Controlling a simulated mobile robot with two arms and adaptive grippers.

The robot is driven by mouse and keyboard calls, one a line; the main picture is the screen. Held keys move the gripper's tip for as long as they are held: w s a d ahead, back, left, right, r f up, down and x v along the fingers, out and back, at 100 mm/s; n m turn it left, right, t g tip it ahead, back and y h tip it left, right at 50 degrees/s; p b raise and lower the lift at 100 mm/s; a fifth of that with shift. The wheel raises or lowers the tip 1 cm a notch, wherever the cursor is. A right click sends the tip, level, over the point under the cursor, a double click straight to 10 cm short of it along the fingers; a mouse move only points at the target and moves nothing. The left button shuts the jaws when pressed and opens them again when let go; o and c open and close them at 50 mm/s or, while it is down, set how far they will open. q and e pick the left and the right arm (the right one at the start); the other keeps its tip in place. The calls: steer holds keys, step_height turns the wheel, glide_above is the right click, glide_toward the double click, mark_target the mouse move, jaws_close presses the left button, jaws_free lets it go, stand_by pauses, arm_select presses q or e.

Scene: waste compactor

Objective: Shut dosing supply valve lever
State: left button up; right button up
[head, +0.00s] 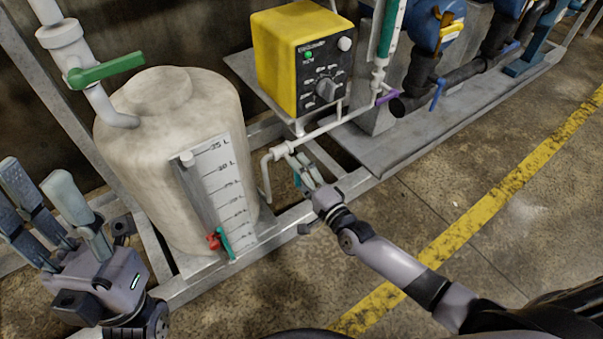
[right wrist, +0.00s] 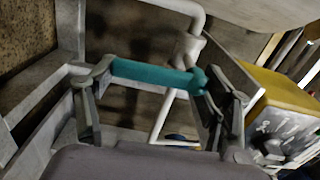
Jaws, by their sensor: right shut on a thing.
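A teal valve lever (right wrist: 152,76) on white piping (right wrist: 187,48) spans the space between the fingers of my right gripper (right wrist: 145,84) in the right wrist view. The fingers sit at its two ends and the gripper is shut on it. In the head view my right gripper (head: 303,170) is at the white pipe (head: 315,135) right of the tank, and only a sliver of the teal lever (head: 298,180) shows between the fingers. My left gripper (head: 40,180) is open and empty at the lower left, in front of the tank's left side.
A beige tank (head: 165,105) with a level scale (head: 222,180) stands left of the lever. A yellow dosing box (head: 285,50) is behind. The floor right of the frame is clear.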

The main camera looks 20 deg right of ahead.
steer(key=shift+m, duration=0.3)
stand_by(0.4)
steer(key=o, duration=1.7)
steer(key=shift+s, duration=0.15)
steer(key=v, duration=1.1)
steer(key=shift+s, duration=0.4)
steer(key=shift+d, duration=0.1)
